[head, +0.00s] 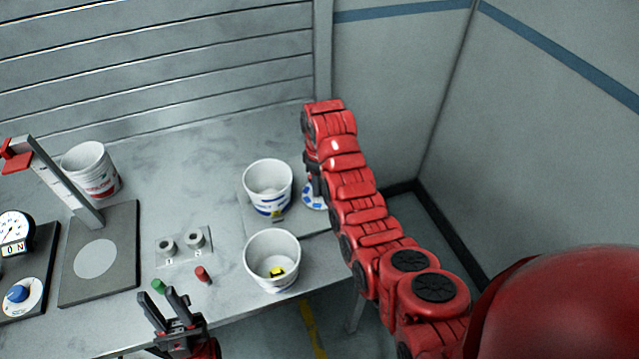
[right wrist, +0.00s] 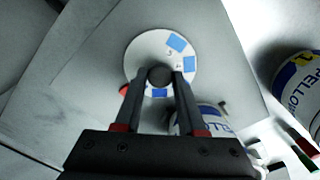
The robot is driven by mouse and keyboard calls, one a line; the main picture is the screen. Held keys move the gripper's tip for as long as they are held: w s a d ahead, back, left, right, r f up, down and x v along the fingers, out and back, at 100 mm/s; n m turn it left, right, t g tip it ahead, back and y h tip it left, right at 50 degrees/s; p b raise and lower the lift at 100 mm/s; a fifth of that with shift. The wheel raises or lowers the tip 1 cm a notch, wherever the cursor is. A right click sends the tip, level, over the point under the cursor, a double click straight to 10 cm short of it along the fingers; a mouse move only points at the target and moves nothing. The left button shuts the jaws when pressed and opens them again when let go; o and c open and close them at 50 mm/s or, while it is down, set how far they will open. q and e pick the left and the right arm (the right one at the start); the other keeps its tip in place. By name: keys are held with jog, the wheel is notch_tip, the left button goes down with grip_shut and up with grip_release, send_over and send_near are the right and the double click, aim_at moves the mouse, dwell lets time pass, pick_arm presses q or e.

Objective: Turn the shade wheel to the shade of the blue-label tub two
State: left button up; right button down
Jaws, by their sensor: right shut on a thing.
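The shade wheel (right wrist: 146,47) is a white disc with blue patches and small numerals. In the head view the shade wheel (head: 312,197) is partly hidden behind my right arm. My right gripper (right wrist: 160,84) is shut on the wheel's dark central knob (right wrist: 160,75). A white tub with a blue label (head: 268,182) stands left of the wheel; a yellow mark shows low on it. Which tub is number two I cannot tell. My left gripper (head: 166,303) is open and empty near the table's front edge.
A red-marked tub (head: 90,170) stands at the back left, beside a post with a red part (head: 60,180) on a dark base. A plate with two round sockets (head: 184,246) is mid-table, with green (head: 158,286) and red (head: 203,274) pegs before it. A dial gauge (head: 14,228) is far left.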

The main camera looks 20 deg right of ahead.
jog(key=c, duration=0.5)
grip_release()
notch_tip(320, 180, up, 18)
jog(key=p, duration=0.6)
jog(key=shift+f, duration=0.25)
